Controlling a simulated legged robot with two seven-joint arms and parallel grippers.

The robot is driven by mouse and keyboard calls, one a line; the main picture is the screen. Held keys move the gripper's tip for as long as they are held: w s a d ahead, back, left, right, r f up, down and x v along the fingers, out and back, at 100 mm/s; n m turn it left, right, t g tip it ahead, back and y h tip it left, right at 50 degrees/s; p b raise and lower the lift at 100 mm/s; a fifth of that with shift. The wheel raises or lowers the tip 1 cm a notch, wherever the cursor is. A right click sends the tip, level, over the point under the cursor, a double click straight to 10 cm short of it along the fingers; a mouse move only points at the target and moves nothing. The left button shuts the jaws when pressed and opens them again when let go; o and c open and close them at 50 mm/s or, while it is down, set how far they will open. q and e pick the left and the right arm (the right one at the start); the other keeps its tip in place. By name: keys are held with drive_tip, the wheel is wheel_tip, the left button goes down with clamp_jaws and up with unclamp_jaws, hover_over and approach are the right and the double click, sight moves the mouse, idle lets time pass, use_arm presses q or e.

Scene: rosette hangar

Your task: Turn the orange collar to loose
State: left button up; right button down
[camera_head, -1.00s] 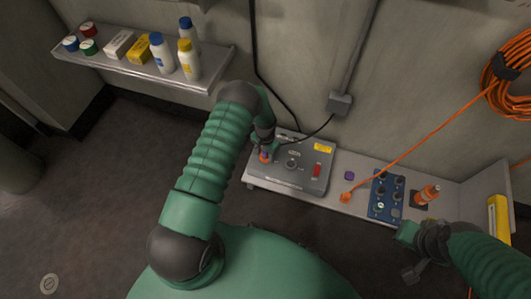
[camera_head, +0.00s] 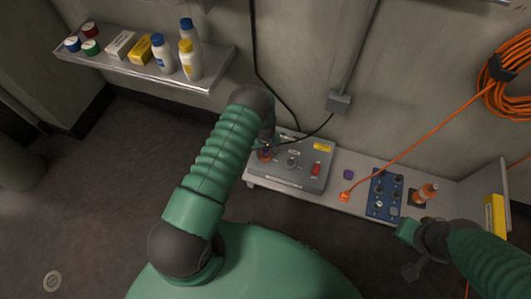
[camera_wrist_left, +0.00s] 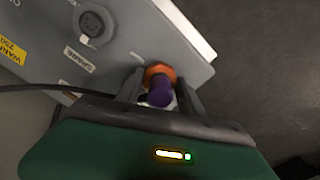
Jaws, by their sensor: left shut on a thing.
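The orange collar (camera_wrist_left: 161,72) sits around the base of a purple plug (camera_wrist_left: 160,94) on the grey panel box (camera_head: 315,180). My left gripper (camera_wrist_left: 159,80) is shut on the orange collar, with one finger on each side of it. The purple plug stands between the fingers, towards the camera. In the head view the collar (camera_head: 265,156) is small and partly hidden by my left gripper (camera_head: 266,148). Which way the collar is turned cannot be read. My right gripper (camera_head: 408,236) is over the floor in front of the bench, and its fingers are unclear.
The bench (camera_head: 355,206) also carries a purple cap (camera_head: 348,174), an orange cable plug (camera_head: 345,196), a blue panel (camera_head: 385,193) and an orange-and-white object (camera_head: 426,194). A black cable runs close beside my left gripper. A shelf (camera_head: 150,78) with bottles hangs at upper left.

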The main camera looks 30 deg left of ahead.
use_arm(q)
drive_tip(key=shift+w+n, duration=0.1)
drive_tip(key=shift+n, duration=0.4)
drive_tip(key=o, duration=1.4)
wheel_tip(320, 180, up, 17)
drive_tip(key=p, duration=0.7)
drive_tip(key=shift+f, duration=0.1)
